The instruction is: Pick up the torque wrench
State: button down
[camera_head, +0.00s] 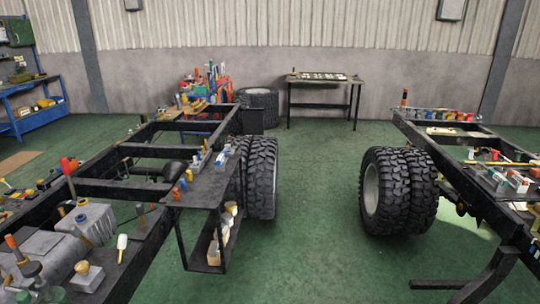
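I cannot single out a torque wrench; the tools in view are too small to tell apart. Many small tools and parts lie on the left chassis frame (120,190) and on the right chassis frame (470,185). A long thin tan rod-like item (500,163) lies across the right frame. A red-topped upright tool (67,167) stands on the left frame at the near left. My gripper is not in view.
Big tyres (262,178) flank the left frame, and more tyres (383,190) stand by the right one. The green floor (312,235) between them is clear. A dark table (324,81) stands at the back wall, a blue workbench (38,118) at far left.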

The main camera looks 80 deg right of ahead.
aim_at(218, 161)
jog(key=z, duration=2.3)
jog(key=i+l+u, duration=0.15)
jog(key=i+l, duration=0.2)
jog(key=i, duration=0.25)
jog(key=i+l+u, duration=0.15)
jog(key=i+l, duration=0.3)
jog(key=i, duration=0.15)
jog(key=i+l+u, duration=0.15)
jog(key=i+l, duration=0.35)
jog(key=i+l+u, duration=0.1)
jog(key=i+l, duration=0.5)
jog(key=i+l+u, duration=0.15)
jog(key=i+l, duration=0.4)
jog(key=i+l+u, duration=0.15)
jog(key=i+l, duration=0.3)
jog(key=l, duration=0.3)
